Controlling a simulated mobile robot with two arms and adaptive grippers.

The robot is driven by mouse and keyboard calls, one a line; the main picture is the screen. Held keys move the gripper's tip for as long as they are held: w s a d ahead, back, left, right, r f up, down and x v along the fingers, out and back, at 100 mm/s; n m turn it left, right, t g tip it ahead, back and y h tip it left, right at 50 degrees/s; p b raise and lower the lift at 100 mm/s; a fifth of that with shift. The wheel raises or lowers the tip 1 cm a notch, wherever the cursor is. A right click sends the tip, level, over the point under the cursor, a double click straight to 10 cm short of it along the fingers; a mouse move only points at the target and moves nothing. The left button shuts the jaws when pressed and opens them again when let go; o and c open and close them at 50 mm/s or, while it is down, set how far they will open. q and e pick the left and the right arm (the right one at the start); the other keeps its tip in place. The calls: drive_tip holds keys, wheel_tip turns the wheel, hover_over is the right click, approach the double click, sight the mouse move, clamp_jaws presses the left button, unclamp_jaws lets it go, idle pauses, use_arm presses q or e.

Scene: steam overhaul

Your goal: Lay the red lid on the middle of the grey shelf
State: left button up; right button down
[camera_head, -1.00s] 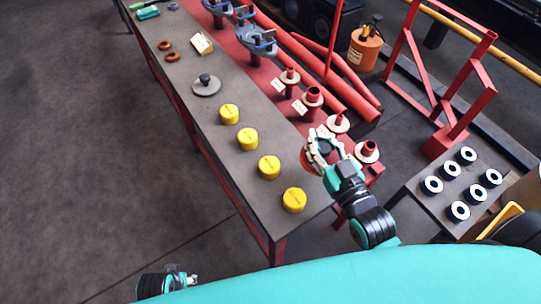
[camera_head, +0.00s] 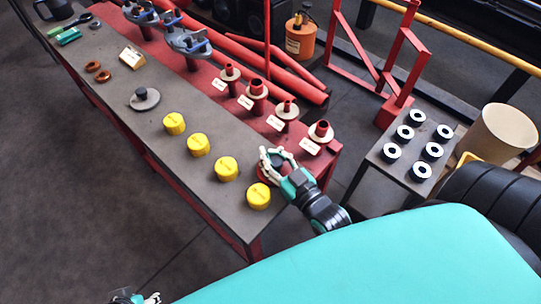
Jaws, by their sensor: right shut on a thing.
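My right gripper (camera_head: 270,162) is shut on the red lid (camera_head: 265,174), which shows only in part between and below the pale fingers. The gripper is over the near right end of the long grey shelf (camera_head: 180,104), close to the yellow caps. I cannot tell whether the lid touches the surface. My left gripper (camera_head: 152,298) shows only in part at the bottom edge, away from the shelf, and its fingers are too small and cut off to read.
Several yellow caps (camera_head: 197,145) stand in a row along the shelf. A grey disc with a black knob (camera_head: 144,98) lies beyond them, then orange rings (camera_head: 103,76). Red flanged pipe stubs (camera_head: 257,88) line the red strip behind. A small grey stand (camera_head: 395,180) holds several black-and-white rings.

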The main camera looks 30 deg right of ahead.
drive_tip(key=shift+r, duration=0.1)
drive_tip(key=c, duration=1.9)
unclamp_jaws()
drive_tip(key=o, duration=0.7)
drive_tip(key=shift+o, duration=0.2)
